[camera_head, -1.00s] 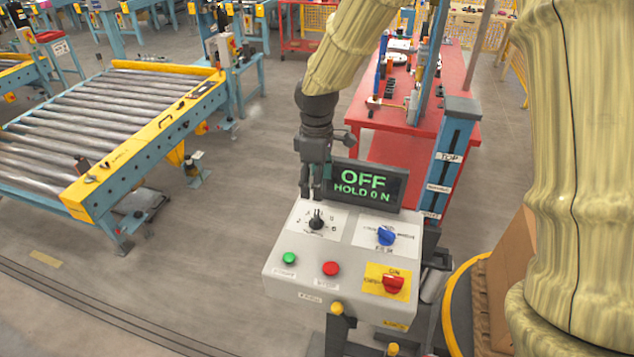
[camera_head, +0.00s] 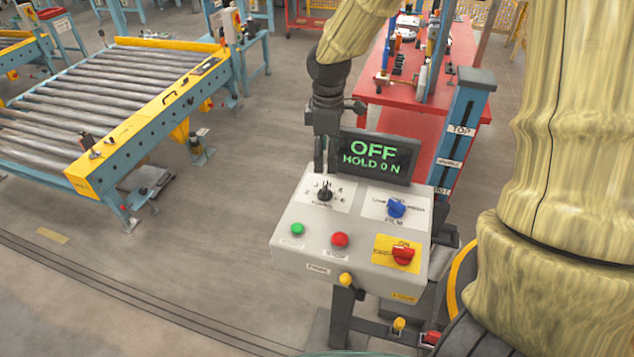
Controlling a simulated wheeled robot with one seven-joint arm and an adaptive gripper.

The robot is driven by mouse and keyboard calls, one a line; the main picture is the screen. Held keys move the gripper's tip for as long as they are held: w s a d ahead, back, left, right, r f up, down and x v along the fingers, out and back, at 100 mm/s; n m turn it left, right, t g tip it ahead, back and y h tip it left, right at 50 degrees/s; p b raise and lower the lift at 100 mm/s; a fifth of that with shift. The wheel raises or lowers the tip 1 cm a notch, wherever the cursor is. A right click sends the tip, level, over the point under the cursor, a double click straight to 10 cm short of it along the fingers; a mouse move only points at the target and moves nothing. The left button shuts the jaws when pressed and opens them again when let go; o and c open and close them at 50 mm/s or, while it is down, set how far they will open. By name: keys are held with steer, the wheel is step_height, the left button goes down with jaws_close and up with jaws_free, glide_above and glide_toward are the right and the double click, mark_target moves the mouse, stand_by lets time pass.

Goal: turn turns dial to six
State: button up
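The turns dial is a small black knob (camera_head: 324,191) on a white label at the upper left of the grey control panel (camera_head: 290,255). Numbers ring it, with a 4 and a 6 partly readable; where its pointer stands is too small to tell. My gripper (camera_head: 325,170) hangs pointing down just above and behind the knob. Its fingers look close together, but their gap is too small to judge. Whether they touch the knob is unclear. The display (camera_head: 376,157) behind the panel reads "OFF" and "HOLD 0 N".
A blue knob (camera_head: 396,208), a red switch (camera_head: 403,254) on a yellow plate, a green button (camera_head: 297,229) and a red button (camera_head: 340,240) share the panel. A roller conveyor (camera_head: 90,100) stands left, a red table (camera_head: 432,95) behind. Floor between conveyor and panel is clear.

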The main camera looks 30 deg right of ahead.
mark_target(325, 186)
steer(key=shift+w+a+f+p, duration=0.1)
steer(key=shift+f+p, duration=1.15)
steer(key=shift+f, duration=3.65)
